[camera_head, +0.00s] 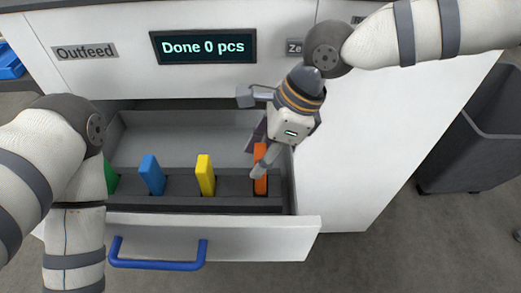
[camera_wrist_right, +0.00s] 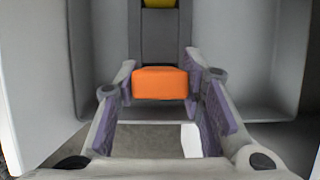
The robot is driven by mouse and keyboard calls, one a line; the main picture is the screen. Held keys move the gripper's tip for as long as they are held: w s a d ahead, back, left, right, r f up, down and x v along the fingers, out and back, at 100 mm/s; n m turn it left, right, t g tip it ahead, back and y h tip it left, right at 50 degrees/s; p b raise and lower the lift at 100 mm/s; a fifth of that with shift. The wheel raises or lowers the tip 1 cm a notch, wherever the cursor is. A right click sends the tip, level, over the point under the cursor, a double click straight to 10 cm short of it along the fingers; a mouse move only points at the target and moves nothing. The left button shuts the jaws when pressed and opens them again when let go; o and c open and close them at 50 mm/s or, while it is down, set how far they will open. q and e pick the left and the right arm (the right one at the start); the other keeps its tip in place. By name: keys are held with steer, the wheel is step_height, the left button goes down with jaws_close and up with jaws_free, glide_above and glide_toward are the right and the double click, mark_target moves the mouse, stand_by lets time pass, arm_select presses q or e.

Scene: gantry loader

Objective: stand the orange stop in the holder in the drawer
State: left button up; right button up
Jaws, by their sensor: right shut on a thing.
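The orange stop (camera_head: 260,168) is upright at the right end of the dark grey holder (camera_head: 228,186) inside the open drawer (camera_head: 270,238). Its lower end appears to be down at the holder, in line with the other stops; how deep it sits is hidden. My right gripper (camera_head: 261,160) reaches down from above and is shut on the orange stop. In the right wrist view the orange stop (camera_wrist_right: 160,83) sits between the two fingertips (camera_wrist_right: 160,85). My left arm comes in at the left; its gripper is out of view.
A yellow stop (camera_head: 205,175), a blue stop (camera_head: 152,175) and a partly hidden green stop (camera_head: 111,177) stand in the holder to the left. The drawer has a blue handle (camera_head: 158,265). A display (camera_head: 203,47) reads "Done 0 pcs". The drawer's rear compartment is empty.

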steer(key=shift+f, duration=0.1)
steer(key=shift+f, duration=0.95)
steer(key=shift+f, duration=0.1)
steer(key=shift+f, duration=0.5)
steer(key=o, duration=1.3)
